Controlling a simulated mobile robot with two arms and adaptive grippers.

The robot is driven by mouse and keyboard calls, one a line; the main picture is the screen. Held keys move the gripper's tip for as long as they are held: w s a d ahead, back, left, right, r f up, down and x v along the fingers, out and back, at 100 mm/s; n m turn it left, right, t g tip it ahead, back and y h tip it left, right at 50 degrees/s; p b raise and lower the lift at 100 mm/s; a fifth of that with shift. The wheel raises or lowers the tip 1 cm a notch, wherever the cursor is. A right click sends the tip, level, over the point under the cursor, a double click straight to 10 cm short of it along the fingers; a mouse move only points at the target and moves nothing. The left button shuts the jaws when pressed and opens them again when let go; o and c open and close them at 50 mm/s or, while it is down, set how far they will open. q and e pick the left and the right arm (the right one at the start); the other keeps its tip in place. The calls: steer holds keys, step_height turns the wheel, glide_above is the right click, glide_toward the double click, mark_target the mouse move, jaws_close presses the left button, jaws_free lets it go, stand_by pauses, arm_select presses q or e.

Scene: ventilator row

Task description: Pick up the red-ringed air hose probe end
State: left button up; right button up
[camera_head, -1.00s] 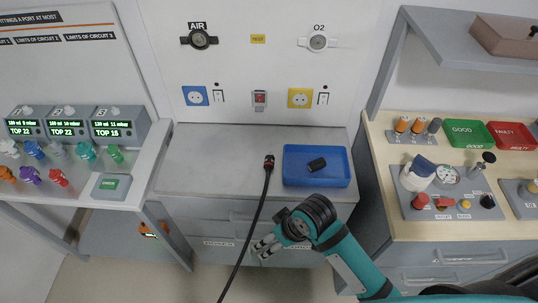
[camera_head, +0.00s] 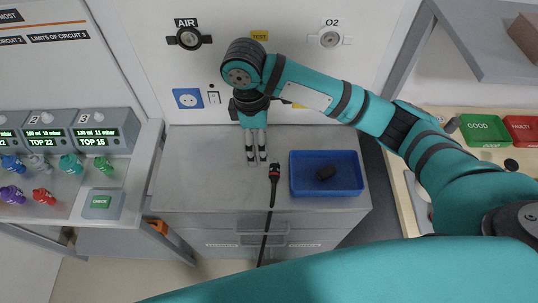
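The air hose probe end (camera_head: 274,186) is dark with a red ring near its tip. It lies on the grey cabinet top, just left of the blue tray. Its black hose runs toward the front edge and hangs down. My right gripper (camera_head: 257,160) points down over the cabinet top, up and to the left of the probe end. Its two fingers are a little apart with nothing between them, and they look clear of the probe. My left gripper is not in view.
The AIR outlet (camera_head: 189,38) and O2 outlet (camera_head: 330,38) are on the wall behind. The cabinet top left of the gripper is clear. A ventilator bench (camera_head: 125,200) stands at left.

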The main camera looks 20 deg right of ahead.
steer(key=w+d, duration=0.1)
glide_toward(274, 170)
steer(key=shift+h, duration=0.3)
step_height(274, 170, down, 4)
steer(key=shift+d+f+p, duration=0.1)
steer(key=shift+d+p, duration=0.1)
steer(key=shift+p, duration=0.55)
steer(key=shift+f, duration=0.2)
steer(key=shift+s+f+p, duration=0.1)
steer(key=shift+f+p, duration=0.2)
steer(key=shift+f, duration=0.05)
steer(key=f, duration=0.1)
steer(key=f+p, duration=0.1)
steer(key=f, duration=0.1)
steer(key=shift+s+d+f, duration=0.15)
steer(key=shift+d+f, duration=0.1)
steer(key=shift+f, duration=0.45)
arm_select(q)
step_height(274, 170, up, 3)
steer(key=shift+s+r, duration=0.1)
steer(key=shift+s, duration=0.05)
arm_select(e)
steer(key=c, duration=1.6)
steer(key=shift+o, duration=0.2)
steer(key=shift+r, duration=0.1)
